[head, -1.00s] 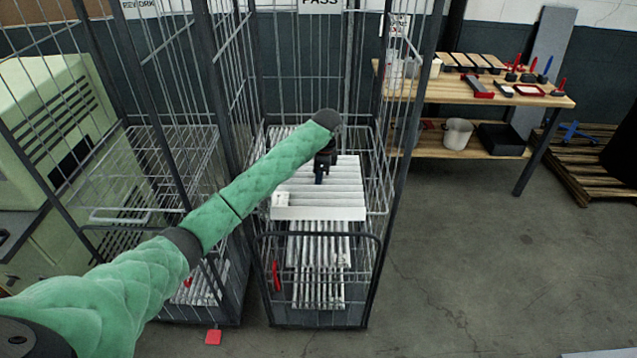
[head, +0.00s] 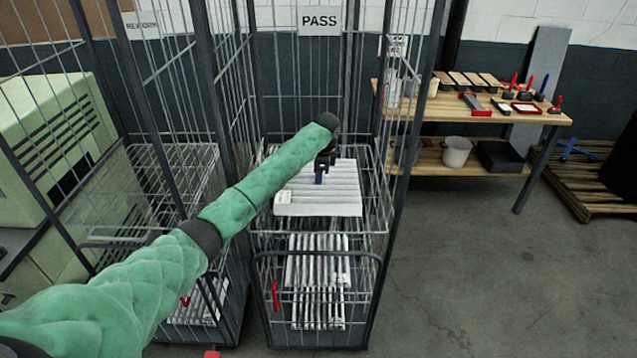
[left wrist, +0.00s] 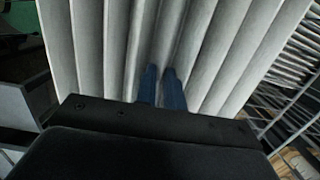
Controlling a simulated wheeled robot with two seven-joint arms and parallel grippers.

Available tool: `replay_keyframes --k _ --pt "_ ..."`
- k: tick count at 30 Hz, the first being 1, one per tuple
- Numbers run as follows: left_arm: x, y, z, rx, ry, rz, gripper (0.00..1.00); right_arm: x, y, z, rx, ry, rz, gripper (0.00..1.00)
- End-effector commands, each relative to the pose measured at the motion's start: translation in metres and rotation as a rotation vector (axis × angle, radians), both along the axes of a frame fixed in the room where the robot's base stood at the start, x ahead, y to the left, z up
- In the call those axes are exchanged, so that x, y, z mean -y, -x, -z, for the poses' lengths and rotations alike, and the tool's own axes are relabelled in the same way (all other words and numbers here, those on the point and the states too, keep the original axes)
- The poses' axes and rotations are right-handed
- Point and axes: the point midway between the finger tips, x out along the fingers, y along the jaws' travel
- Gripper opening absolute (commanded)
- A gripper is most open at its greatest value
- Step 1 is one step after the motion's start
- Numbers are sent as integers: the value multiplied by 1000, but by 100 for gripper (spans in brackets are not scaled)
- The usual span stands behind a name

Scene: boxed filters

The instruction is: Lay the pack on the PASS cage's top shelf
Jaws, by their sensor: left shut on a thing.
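The white pleated pack (head: 322,192) lies roughly level inside the PASS cage (head: 372,262), at the height of its top shelf. My left gripper (head: 320,176) reaches in from the left and is shut on the pack from above. In the left wrist view the two blue fingertips (left wrist: 162,88) are close together on a fold of the pack (left wrist: 205,45). Whether the pack's underside touches the shelf wires is hidden. The PASS sign (head: 320,20) hangs at the cage's back. My right gripper is not in view.
Several more white pleated packs (head: 318,285) stand lower in the PASS cage. The REWORK cage (head: 185,190) is close on the left. Wire side walls and posts flank my arm. A wooden bench (head: 440,113) with tools stands at the right; the floor before it is clear.

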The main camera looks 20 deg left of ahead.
Motion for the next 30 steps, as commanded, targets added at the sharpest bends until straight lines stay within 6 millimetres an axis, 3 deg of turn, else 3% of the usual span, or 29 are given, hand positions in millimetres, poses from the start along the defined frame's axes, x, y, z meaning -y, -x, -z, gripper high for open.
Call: replay_keyframes --k 11,21,30 --pt "-10 -36 -1 2 -1 -1 0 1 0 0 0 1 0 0" --pt "-10 -35 28 1 0 0 0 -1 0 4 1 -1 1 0" --pt "-10 -35 34 1 0 0 0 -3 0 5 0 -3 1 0"
